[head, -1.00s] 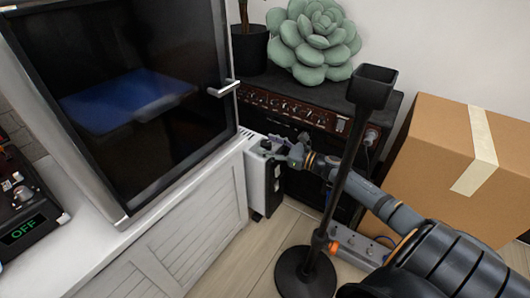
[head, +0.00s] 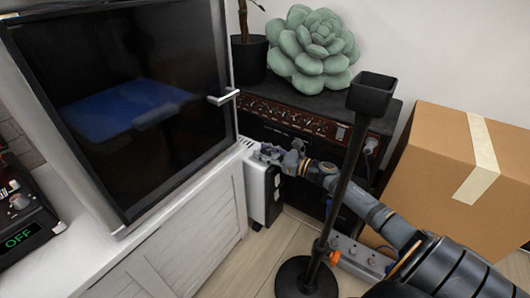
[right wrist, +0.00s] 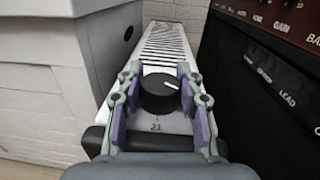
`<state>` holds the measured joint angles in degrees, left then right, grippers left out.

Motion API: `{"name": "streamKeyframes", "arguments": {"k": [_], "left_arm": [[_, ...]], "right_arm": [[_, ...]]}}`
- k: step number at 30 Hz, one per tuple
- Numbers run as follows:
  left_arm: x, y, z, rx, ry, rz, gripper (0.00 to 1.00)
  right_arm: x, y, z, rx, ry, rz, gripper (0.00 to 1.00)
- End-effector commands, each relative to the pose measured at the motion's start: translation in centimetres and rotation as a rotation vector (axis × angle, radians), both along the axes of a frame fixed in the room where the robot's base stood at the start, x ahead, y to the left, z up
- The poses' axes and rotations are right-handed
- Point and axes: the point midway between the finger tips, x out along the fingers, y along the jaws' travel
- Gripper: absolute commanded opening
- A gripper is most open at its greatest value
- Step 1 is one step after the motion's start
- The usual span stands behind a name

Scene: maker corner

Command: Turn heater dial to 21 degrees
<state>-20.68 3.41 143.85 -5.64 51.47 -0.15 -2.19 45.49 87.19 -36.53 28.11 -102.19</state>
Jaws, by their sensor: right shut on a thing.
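The white heater (head: 256,194) stands on the floor beside the white cabinet. Its dial (right wrist: 158,97) is a round black knob on the heater's top, with a white pointer line on its upper right part in the right wrist view. The printed "21" (right wrist: 156,125) shows just below the knob there, away from the pointer line. My right gripper (head: 268,153) is over the heater's top; in the wrist view its two fingers (right wrist: 158,105) are shut on the dial, one on each side. In the head view the gripper hides the dial. My left gripper is not in view.
A black stand (head: 345,175) rises in front of my right arm. The amplifier (head: 290,118) is right beside the heater, the cabinet (head: 185,235) left of it. A cardboard box (head: 440,165) and a power strip (head: 358,256) are at the right.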

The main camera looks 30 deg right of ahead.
Motion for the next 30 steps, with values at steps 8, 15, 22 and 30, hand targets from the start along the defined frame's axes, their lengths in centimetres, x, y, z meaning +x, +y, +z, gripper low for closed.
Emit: {"name": "streamKeyframes", "arguments": {"k": [8,15,22,30], "left_arm": [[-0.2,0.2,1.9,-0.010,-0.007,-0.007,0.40],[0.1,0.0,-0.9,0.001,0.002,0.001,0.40],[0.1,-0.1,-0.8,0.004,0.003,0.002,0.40],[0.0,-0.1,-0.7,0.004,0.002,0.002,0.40]], "right_arm": [[0.0,0.2,0.0,0.003,-0.003,-0.222,0.05],[0.0,0.0,-0.4,-0.003,0.001,-0.370,0.05],[0.0,-0.1,-0.1,-0.001,0.002,-0.389,0.05],[0.0,-0.1,-0.1,-0.001,0.002,-0.389,0.55]]}}
